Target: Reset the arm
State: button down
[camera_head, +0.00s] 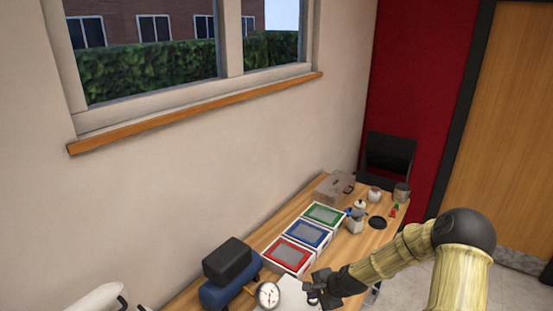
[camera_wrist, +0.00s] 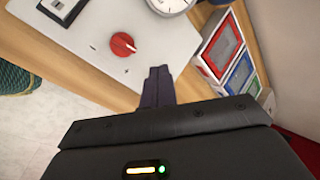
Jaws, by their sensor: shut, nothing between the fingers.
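My arm reaches in from the right in the head view. My gripper (camera_head: 314,297) is above the near part of the wooden table, next to a white panel (camera_head: 292,291). In the wrist view my gripper (camera_wrist: 158,72) is shut and empty, its dark fingers together. The white panel (camera_wrist: 95,35) lies beyond the fingertips there, with a red knob (camera_wrist: 123,44) and a dark switch (camera_wrist: 62,8) on it. The fingertips appear apart from the knob. Part of the panel is hidden by my gripper in the head view.
Trays in red (camera_head: 288,255), blue (camera_head: 308,234) and green (camera_head: 324,214) line the wall side. A round gauge (camera_head: 267,295) and dark and blue cases (camera_head: 229,277) stand left. A grey box (camera_head: 333,186), a moka pot (camera_head: 356,219) and a chair (camera_head: 388,158) are farther back.

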jog(key=s+d+r+n+h+b, duration=0.1)
jog(key=s+r+n, duration=0.3)
jog(key=s, duration=0.3)
jog(key=s+d+r+n+g+h+b, duration=0.1)
jog(key=s+r+n, duration=0.3)
jog(key=s, duration=0.4)
jog(key=s+d+r+n+g+h+b, duration=0.1)
jog(key=s+r+n+h+b, duration=0.1)
jog(key=s+r+n, duration=0.3)
jog(key=s, duration=0.3)
jog(key=shift+d+n+h+b, duration=0.3)
jog(key=c, duration=2.1)
grip_release()
